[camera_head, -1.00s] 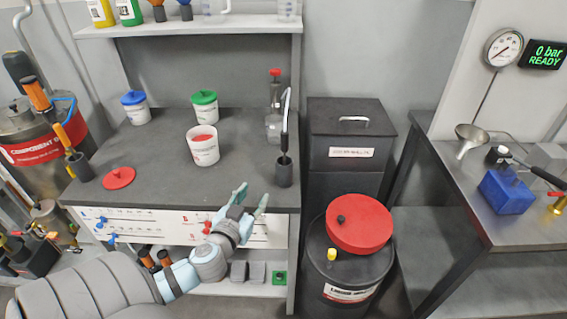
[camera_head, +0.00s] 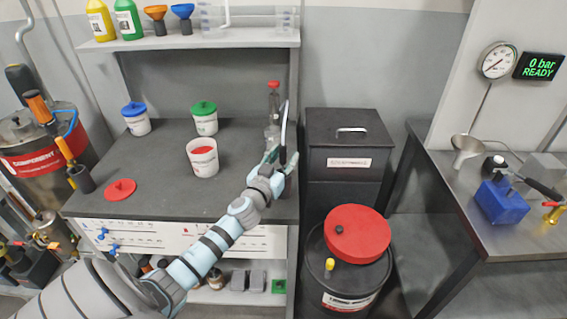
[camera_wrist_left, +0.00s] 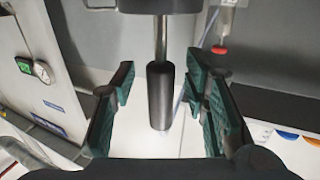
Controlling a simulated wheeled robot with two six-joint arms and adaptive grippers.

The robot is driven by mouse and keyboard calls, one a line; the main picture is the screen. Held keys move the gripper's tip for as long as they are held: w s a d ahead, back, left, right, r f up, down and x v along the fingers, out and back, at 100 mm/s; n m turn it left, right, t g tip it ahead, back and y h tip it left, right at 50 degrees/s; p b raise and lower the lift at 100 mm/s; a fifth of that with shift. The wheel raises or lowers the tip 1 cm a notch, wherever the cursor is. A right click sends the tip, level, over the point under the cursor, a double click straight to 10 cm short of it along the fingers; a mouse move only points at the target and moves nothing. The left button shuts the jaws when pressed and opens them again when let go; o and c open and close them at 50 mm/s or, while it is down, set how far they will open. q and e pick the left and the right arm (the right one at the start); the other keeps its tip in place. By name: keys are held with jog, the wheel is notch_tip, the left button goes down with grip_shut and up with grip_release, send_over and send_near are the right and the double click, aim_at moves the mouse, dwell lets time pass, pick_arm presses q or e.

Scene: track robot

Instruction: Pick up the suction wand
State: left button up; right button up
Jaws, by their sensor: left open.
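The suction wand stands upright at the right front of the grey bench (camera_head: 160,190); its metal tube (camera_head: 285,122) curves at the top in the head view. In the left wrist view the wand's black grip (camera_wrist_left: 160,95) hangs between the fingers, with a bare rod (camera_wrist_left: 160,38) running into a dark holder (camera_wrist_left: 155,4). My left gripper (camera_head: 281,157) is open around the grip, with gaps visible on both sides. It hides the wand's lower part and the holder in the head view. My right gripper is not in view.
A glass bottle with a red cap (camera_head: 273,112) stands close behind the wand. An open white tub (camera_head: 202,160), a green-lidded tub (camera_head: 204,120) and a red lid (camera_head: 120,189) lie to the left. A black bin (camera_head: 346,150) and red-lidded drum (camera_head: 357,235) stand right.

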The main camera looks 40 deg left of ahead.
pick_arm(q)
jog(key=shift+s, duration=0.1)
grip_shut()
jog(key=shift+r, duration=0.1)
